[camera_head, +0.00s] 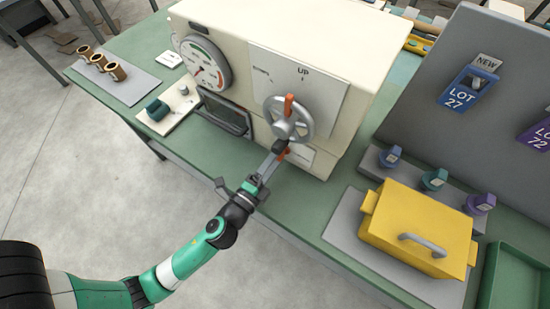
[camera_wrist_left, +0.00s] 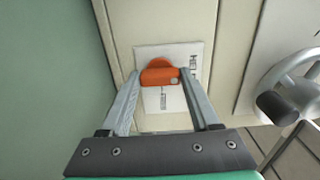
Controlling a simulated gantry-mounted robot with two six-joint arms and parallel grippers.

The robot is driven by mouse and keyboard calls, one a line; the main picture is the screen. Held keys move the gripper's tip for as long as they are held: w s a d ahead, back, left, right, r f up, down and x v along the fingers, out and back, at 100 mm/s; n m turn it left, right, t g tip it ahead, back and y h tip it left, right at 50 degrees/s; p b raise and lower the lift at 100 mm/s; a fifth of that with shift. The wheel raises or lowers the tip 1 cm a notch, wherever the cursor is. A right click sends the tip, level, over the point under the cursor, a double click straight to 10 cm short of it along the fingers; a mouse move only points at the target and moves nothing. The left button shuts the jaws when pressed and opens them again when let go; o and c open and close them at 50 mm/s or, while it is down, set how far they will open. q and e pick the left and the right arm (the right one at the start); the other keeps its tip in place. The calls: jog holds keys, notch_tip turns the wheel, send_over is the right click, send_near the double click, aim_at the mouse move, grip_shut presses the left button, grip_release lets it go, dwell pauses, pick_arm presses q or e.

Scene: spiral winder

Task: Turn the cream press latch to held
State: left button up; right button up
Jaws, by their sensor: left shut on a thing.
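The cream press (camera_head: 330,45) stands on the green bench. Its orange latch (camera_head: 284,153) is low on the front, partly hidden by my gripper and the handwheel's dark knob. In the left wrist view the latch (camera_wrist_left: 160,77) is an orange bar with a rounded hub, lying crosswise over a white label plate (camera_wrist_left: 165,104). Letters starting "HEL" run along the plate's right side; a second, smaller word is too small to read. My left gripper (camera_head: 275,160) has its fingers on either side of the bar, shut on it. The right gripper is not in view.
A grey handwheel (camera_head: 288,120) with an orange piece sits just above the latch; its knob hangs close to my fingers. A gauge (camera_head: 204,63) is on the press's left. A yellow box (camera_head: 415,230) with a grey handle stands at right. Open floor lies in front.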

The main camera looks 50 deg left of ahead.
pick_arm(q)
jog(key=o, duration=1.4)
jog(key=shift+c, duration=0.2)
jog(key=shift+s+d+f, duration=0.1)
jog(key=shift+s+d, duration=0.05)
jog(key=shift+s, duration=0.2)
jog(key=b+v, duration=0.2)
jog(key=v, duration=0.8)
jog(key=shift+b, duration=0.4)
jog(key=shift+s, duration=0.45)
